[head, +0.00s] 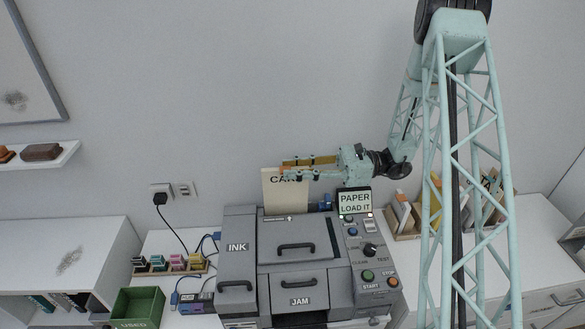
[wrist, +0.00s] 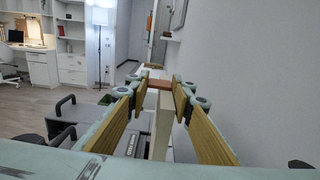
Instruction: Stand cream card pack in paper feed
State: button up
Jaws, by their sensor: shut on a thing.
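The cream card pack (head: 285,192) stands upright behind the grey printer, its printed front facing the head camera. Its lower edge meets the printer's rear top edge by a small white arrow (head: 290,218); I cannot tell whether it sits inside the paper feed there. My gripper (head: 296,169) reaches in from the right and is shut on the upper part of the pack, covering some of its lettering. In the wrist view, the pack's pale edge (wrist: 161,122) lies between the two yellow-padded fingers, with an orange-brown patch (wrist: 160,85) beyond.
The printer (head: 295,277) has handled INK and JAM covers. Its control panel (head: 369,255) and PAPER LOAD IT sign (head: 355,203) are right of the pack. A wooden organiser (head: 403,220) stands farther right. Ink bottles (head: 170,262) and a green bin (head: 137,308) are left. The wall is close behind.

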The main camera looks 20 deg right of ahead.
aim_at(294, 181)
jog(key=shift+f+b, duration=1.1)
jog(key=shift+f, duration=1.35)
jog(key=shift+f, duration=0.1)
jog(key=o, duration=0.9)
jog(key=shift+d, duration=0.2)
jog(key=shift+v, duration=5.85)
jog(key=shift+a, duration=0.1)
